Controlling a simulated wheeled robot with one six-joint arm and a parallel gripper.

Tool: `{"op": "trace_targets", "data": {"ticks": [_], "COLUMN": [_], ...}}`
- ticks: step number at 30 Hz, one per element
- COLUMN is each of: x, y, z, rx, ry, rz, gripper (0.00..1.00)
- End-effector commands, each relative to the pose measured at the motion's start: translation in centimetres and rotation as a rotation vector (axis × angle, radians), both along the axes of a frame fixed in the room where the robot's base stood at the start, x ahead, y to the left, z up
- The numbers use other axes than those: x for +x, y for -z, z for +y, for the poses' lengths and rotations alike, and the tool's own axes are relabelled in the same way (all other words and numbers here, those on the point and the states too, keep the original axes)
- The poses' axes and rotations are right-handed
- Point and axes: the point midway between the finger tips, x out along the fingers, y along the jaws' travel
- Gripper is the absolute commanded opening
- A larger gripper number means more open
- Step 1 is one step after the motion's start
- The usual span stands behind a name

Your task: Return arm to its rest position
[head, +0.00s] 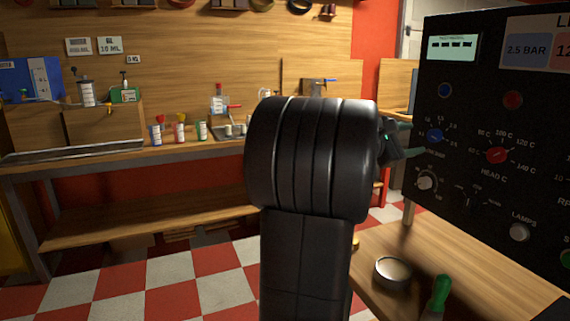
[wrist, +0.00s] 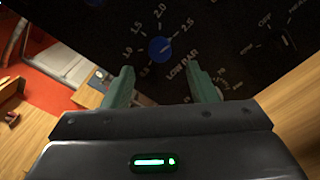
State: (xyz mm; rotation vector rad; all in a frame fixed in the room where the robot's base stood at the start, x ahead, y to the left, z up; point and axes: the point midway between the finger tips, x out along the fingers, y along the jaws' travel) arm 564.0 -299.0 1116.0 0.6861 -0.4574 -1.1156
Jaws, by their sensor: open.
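My arm fills the middle of the head view as a large black joint and link. My gripper (head: 412,154) shows only partly, behind that joint at its right, near the blue knob (head: 434,135) of the black control panel (head: 470,85). In the wrist view my gripper (wrist: 163,88) has two green fingers spread apart with nothing between them. The blue knob (wrist: 160,49) lies beyond the fingertips, on the panel marked LOW BAR. I cannot tell the exact gap between fingertips and panel.
A wooden bench (head: 390,240) under the panel holds a round metal tin (head: 392,271) and a green-handled tool (head: 437,295). A long workbench (head: 170,150) with bottles stands at the back left. The checkered floor (head: 170,285) at left is clear.

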Motion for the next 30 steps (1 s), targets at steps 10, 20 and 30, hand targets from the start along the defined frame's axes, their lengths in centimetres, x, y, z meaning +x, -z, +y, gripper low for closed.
{"op": "trace_targets", "data": {"ticks": [10, 20, 30], "x": [2.3, 2.3, 2.3], "y": [-0.5, -0.6, -0.5], "z": [-5.7, -5.5, -5.5], "rx": [-0.009, -0.072, -0.134], "ry": [0.001, 0.0, 0.0], "rz": [0.021, 0.178, 0.328], "gripper": [0.52, 0.52, 0.52]}}
